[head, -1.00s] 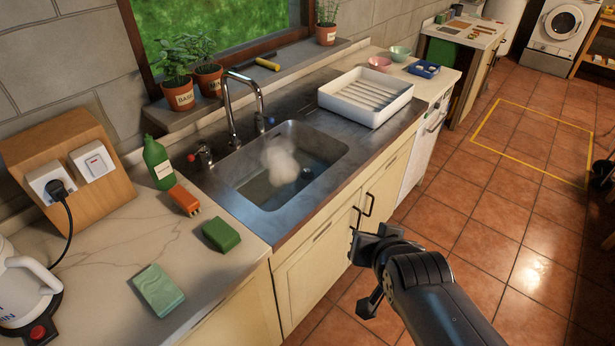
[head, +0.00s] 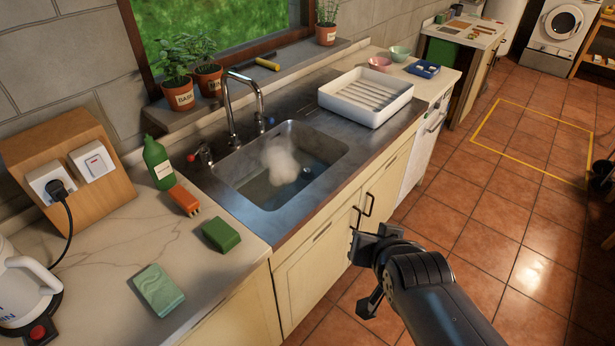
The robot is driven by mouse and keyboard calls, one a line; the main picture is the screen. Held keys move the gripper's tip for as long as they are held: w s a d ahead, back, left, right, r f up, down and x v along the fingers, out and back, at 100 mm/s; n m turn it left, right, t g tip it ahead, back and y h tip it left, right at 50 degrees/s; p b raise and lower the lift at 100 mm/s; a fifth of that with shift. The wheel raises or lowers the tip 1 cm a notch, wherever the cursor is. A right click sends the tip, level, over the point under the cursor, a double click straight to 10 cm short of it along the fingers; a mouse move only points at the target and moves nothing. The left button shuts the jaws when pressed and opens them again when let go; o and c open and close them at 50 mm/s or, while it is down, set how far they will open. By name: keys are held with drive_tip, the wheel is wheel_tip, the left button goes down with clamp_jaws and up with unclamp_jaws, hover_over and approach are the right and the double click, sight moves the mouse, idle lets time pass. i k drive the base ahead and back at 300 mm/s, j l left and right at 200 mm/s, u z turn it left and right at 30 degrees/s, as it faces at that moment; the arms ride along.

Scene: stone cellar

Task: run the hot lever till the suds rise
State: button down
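The sink basin (head: 243,190) is set in the metal counter and holds greyish water. A pale clump of suds (head: 281,163) shows in its middle, below the rim. The tap (head: 236,108) arches over the basin's back edge; I cannot make out a stream from it. The hot lever (head: 192,157), with a red tip, is left of the tap. A blue-tipped lever (head: 270,121) is on the right. My gripper (head: 357,272) is in front of the cabinet doors, away from the levers. Its fingers look apart, with nothing seen between them.
A green bottle (head: 158,163), an orange brush (head: 185,200), a green sponge (head: 221,235) and a light green block (head: 159,291) stand left of the sink. A white dish rack (head: 350,104) is on the right. Potted herbs (head: 176,84) line the sill. Tiled floor is open at right.

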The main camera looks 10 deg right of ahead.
sight(202, 147)
drive_tip(key=i+l+u, duration=0.15)
drive_tip(key=i+u, duration=0.15)
drive_tip(key=i, duration=0.2)
drive_tip(key=i+l+u, duration=0.3)
drive_tip(key=i, duration=0.15)
